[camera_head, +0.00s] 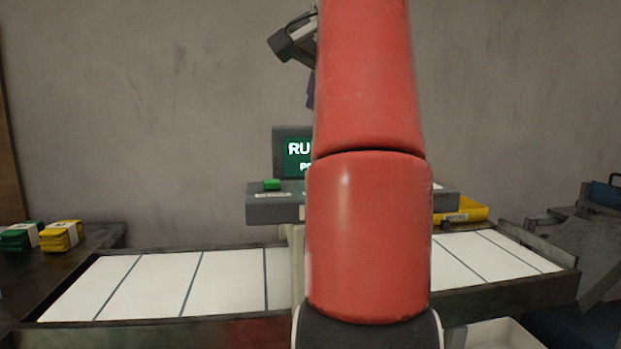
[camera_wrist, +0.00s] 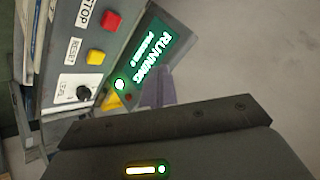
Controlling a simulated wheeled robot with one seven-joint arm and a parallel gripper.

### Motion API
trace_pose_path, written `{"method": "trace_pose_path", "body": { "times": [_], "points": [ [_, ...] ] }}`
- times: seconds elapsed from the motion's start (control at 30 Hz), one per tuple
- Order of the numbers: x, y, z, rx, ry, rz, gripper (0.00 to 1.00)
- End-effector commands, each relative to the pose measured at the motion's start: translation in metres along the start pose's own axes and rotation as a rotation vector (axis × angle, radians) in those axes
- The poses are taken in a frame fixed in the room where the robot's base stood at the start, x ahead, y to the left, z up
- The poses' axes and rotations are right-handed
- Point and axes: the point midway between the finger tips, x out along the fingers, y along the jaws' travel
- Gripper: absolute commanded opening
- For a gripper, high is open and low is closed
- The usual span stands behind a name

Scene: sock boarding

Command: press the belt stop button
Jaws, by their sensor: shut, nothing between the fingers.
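The red stop button (camera_wrist: 110,20) sits on the grey control panel (camera_wrist: 120,45) in the wrist view, beside the STOP label. My gripper, its purple fingers (camera_wrist: 165,76) showing past the dark hand, is shut and empty. It appears beside the screen side of the panel, apart from the red button; the exact gap is unclear. In the head view the console (camera_head: 272,208) stands behind the belt, and my red arm hides its middle, including the stop button.
The screen (camera_wrist: 150,55) reads RUNNING. A yellow reset button (camera_wrist: 95,57) and black knob (camera_wrist: 83,92) neighbour the stop button. A green button (camera_head: 272,184) is on the console's left.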

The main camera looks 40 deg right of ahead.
Motion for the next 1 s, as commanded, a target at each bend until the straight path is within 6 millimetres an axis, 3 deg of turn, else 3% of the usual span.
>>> {"method": "trace_pose_path", "body": {
  "times": [0.47,1.0],
  "points": [
    [0.009,0.008,0.008,0.001,-0.004,-0.003,0.00],
    [0.056,0.041,0.041,-0.002,0.000,0.000,0.00]
  ]
}}
